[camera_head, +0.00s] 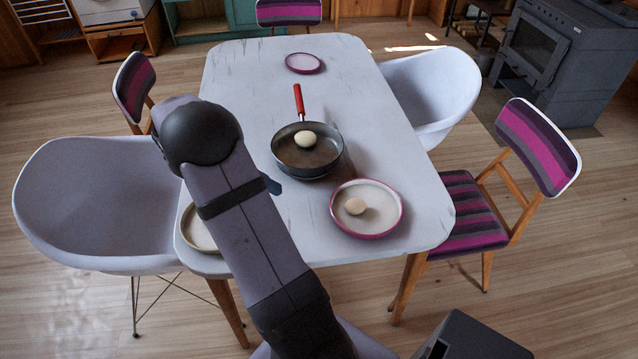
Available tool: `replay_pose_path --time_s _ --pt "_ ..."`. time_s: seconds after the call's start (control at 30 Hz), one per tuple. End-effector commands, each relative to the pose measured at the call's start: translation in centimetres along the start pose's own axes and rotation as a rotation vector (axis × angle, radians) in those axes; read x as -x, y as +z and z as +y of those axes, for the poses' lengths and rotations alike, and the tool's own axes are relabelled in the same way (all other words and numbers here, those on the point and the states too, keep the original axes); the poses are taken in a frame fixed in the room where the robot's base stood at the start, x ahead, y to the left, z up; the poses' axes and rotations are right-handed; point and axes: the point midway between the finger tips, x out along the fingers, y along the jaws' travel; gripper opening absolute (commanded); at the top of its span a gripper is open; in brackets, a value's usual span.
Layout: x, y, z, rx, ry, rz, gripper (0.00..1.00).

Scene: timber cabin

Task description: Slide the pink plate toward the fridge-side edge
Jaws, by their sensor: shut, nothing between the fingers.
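A small plate with a pink rim and a pale pinkish inside (303,63) lies flat and empty near the far end of the white table (240,85). I cannot tell which one is meant. A small dark tip, apparently part of my gripper (271,185), shows past the right side of my arm, left of the pan. The rest is hidden behind the arm. It appears apart from both plates. No fridge is identifiable.
A dark pan (290,166) with a red handle (299,102) holds an egg-like object (305,139) mid-table. Another plate (195,232) is partly hidden by my arm at the near left. Chairs surround the table.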

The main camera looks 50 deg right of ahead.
Motion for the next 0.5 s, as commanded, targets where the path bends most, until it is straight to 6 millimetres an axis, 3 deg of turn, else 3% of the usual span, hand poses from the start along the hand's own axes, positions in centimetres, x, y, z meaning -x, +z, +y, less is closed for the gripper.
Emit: replay_pose_path --time_s 0.1,0.37,0.5 --pt "-0.4 0.9 0.6 0.006 -0.004 -0.027 0.0" --pt "-1.1 0.9 0.6 0.006 -0.004 -0.029 0.0" --pt "-2.3 0.9 0.6 0.005 -0.005 -0.029 0.0"
